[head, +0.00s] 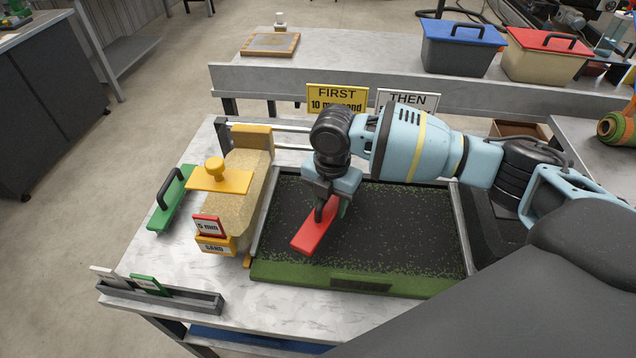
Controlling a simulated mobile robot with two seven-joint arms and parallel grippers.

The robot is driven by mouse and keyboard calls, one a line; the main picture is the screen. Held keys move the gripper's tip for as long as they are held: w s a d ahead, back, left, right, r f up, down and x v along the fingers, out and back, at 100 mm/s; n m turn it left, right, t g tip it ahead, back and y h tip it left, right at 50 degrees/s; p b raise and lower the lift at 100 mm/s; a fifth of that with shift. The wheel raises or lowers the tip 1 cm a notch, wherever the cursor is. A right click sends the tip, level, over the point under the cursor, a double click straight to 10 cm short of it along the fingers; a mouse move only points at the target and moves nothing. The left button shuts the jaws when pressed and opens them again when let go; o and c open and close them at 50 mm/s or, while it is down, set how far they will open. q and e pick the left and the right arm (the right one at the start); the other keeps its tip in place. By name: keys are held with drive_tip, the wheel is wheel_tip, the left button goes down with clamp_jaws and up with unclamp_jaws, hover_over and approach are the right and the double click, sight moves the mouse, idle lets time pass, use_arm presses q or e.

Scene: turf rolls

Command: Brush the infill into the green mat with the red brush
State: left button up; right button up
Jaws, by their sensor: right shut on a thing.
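The green mat (275,271) lies in a shallow frame on the marble-topped table. Dark infill (390,228) covers most of it, with green specks showing mainly toward the edges. My right gripper (326,205) reaches in from the right and points down over the left part of the mat. It is shut on the red brush (314,230), whose red top lies low over the infill. I cannot tell whether its bristles touch the surface. My arm hides part of the mat's far edge. My left gripper is not in view.
Left of the mat stand a sand hopper (238,183) with a yellow lid and a green handled tool (170,200). A grey card rack (165,295) sits at the front left. Signs reading FIRST (337,98) and THEN (408,101) stand behind. Lidded bins, blue (460,50) and red (548,58), are farther back.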

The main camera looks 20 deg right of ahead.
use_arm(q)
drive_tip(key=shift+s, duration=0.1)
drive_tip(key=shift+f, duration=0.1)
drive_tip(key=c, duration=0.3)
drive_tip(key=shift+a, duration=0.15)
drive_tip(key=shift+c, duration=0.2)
use_arm(e)
drive_tip(key=s+r+m, duration=0.4)
drive_tip(key=s+m, duration=0.2)
drive_tip(key=m, duration=0.6)
drive_tip(key=s+a+r+m, duration=0.1)
drive_tip(key=s+r+m, duration=0.3)
drive_tip(key=m, duration=0.9)
drive_tip(key=s, duration=0.3)
drive_tip(key=shift+r+m, duration=0.3)
